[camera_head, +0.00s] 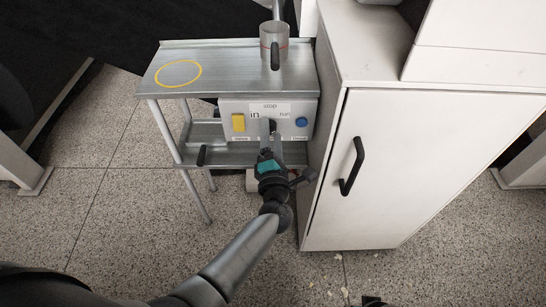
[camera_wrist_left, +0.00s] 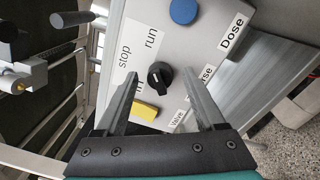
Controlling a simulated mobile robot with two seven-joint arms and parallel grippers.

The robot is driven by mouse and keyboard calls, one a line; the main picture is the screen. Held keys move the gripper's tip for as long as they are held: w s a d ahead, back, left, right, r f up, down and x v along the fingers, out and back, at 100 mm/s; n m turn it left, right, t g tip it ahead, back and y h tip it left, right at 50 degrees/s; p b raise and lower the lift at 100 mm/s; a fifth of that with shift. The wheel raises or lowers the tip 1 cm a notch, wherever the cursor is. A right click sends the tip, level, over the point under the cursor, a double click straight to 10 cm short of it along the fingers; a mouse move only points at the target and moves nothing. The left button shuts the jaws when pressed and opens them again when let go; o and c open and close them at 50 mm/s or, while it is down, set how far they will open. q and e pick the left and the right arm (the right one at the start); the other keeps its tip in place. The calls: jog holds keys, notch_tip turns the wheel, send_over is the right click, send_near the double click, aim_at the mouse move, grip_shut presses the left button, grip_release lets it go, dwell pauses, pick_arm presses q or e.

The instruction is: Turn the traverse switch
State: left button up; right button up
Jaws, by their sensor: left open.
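In the head view the knob (camera_head: 272,125) is partly covered by my left gripper (camera_head: 267,128). In the left wrist view my left gripper (camera_wrist_left: 162,82) is open, one finger on each side of the knob in the picture, with nothing held. Whether the fingers touch the knob or panel I cannot tell. Labels "stop", "run" and "in" sit around the knob. Only a small dark piece at the bottom edge may be my right gripper (camera_head: 372,301).
A yellow button (camera_head: 238,122) and a blue button (camera_head: 302,122) flank the knob. A metal cup (camera_head: 273,47) and a yellow ring mark (camera_head: 178,73) are on the steel table (camera_head: 220,60) above. A white cabinet (camera_head: 400,170) with a black handle stands close on the right.

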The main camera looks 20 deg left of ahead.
pick_arm(q)
jog(key=p+v, duration=0.2)
jog(key=v, duration=1.2)
jog(key=shift+s, duration=0.25)
pick_arm(e)
notch_tip(320, 180, down, 5)
jog(key=s+d, duration=0.2)
jog(key=shift+s+f, duration=0.15)
jog(key=shift+s, duration=0.25)
pick_arm(q)
jog(key=shift+d+f, duration=0.1)
jog(key=shift+f, duration=0.05)
